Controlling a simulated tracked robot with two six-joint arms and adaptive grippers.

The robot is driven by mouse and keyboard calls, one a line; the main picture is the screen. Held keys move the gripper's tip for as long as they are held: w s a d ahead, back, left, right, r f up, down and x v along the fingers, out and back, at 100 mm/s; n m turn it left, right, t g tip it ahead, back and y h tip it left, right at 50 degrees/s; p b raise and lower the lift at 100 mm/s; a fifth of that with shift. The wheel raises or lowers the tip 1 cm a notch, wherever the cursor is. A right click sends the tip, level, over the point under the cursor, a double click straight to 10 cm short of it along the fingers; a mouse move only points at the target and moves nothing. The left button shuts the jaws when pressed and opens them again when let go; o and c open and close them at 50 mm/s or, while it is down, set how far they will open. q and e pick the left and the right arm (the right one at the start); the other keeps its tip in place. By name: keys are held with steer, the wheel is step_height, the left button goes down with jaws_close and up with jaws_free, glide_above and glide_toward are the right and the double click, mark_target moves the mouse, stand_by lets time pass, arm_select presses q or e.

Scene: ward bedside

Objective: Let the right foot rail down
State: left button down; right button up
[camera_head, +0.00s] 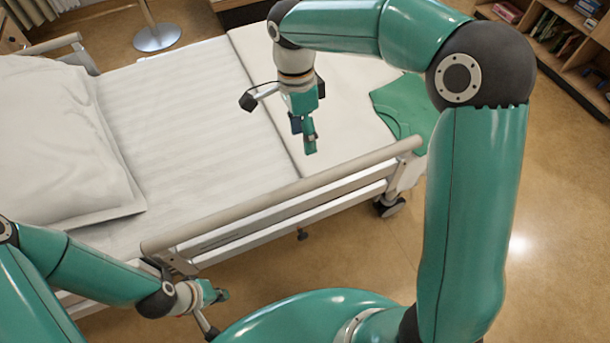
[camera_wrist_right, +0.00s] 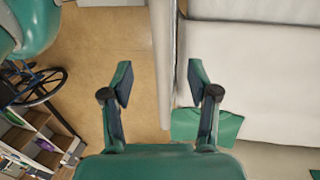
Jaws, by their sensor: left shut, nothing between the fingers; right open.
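The right foot rail (camera_head: 290,200), a long beige top bar over white lower bars, stands raised along the near side of the bed (camera_head: 190,100). It also shows in the right wrist view (camera_wrist_right: 163,60), running up the picture between the open fingers but apart from them. My right gripper (camera_head: 308,143) is open and empty, pointing down above the bed, beyond the rail in the head view. It also shows in the right wrist view (camera_wrist_right: 160,85). My left gripper (camera_head: 222,295) is shut and empty, low on the near side of the rail's left end. Any rail release is not discernible.
A green folded cloth (camera_head: 405,108) lies at the bed's foot end. A pillow (camera_head: 65,150) lies at the left. Bookshelves (camera_head: 565,40) stand at the upper right. A wheelchair wheel (camera_wrist_right: 40,85) shows in the right wrist view. The floor (camera_head: 360,250) near the rail is clear.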

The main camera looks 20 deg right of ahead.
mark_target(306, 180)
steer(key=s+f, duration=0.1)
steer(key=f, duration=0.8)
steer(key=s+f, duration=0.1)
steer(key=f, duration=0.4)
steer(key=shift+s+a+f, duration=0.25)
steer(key=shift+s+f, duration=0.1)
jaws_close()
